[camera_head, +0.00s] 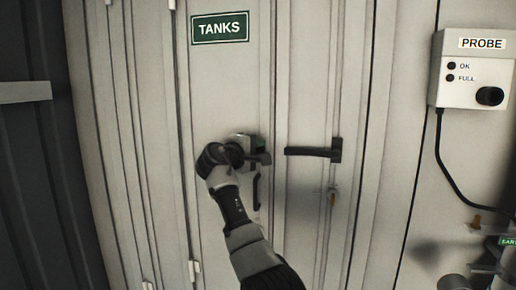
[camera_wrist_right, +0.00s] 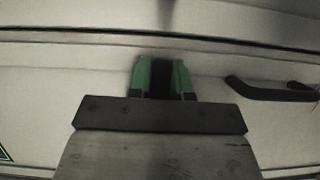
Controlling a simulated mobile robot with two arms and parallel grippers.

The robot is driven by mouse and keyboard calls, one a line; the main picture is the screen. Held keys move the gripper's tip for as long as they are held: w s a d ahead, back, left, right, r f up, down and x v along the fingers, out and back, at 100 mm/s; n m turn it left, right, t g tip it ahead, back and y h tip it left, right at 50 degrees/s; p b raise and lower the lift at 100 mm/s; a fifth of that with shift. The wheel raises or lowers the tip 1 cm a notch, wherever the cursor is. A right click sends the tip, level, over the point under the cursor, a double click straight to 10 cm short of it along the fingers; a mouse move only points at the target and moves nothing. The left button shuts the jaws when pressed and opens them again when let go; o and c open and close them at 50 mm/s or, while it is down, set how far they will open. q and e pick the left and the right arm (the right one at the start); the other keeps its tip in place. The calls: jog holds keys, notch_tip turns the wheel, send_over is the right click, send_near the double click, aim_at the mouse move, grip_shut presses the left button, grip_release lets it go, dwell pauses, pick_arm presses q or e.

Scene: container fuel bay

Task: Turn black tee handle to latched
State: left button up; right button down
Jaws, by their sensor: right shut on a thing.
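The black tee handle (camera_wrist_right: 160,79) shows in the right wrist view as a dark piece between the two green fingertips of my right gripper (camera_wrist_right: 161,80). In the head view my right gripper (camera_head: 261,147) is at the door below the TANKS sign, with its fingers shut on the handle. The gripper and wrist hide most of the handle there, so I cannot tell its exact angle. My left gripper is not in view.
A black lever handle (camera_head: 313,151) lies level on the door panel to the right. A black pull (camera_head: 256,191) hangs below my gripper. The TANKS sign (camera_head: 220,28) is above. A PROBE box (camera_head: 472,69) with a cable is on the right wall.

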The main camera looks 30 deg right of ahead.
jog(key=c, duration=1.4)
grip_release()
jog(key=shift+r, duration=0.25)
jog(key=o, duration=0.4)
jog(key=shift+w+a+f, duration=0.1)
jog(key=shift+f, duration=0.05)
jog(key=shift+c, duration=0.2)
jog(key=shift+a, duration=0.1)
jog(key=shift+a+f, duration=0.1)
jog(key=shift+a, duration=0.15)
jog(key=b+v, duration=0.3)
jog(key=v, duration=0.7)
jog(key=shift+r, duration=0.25)
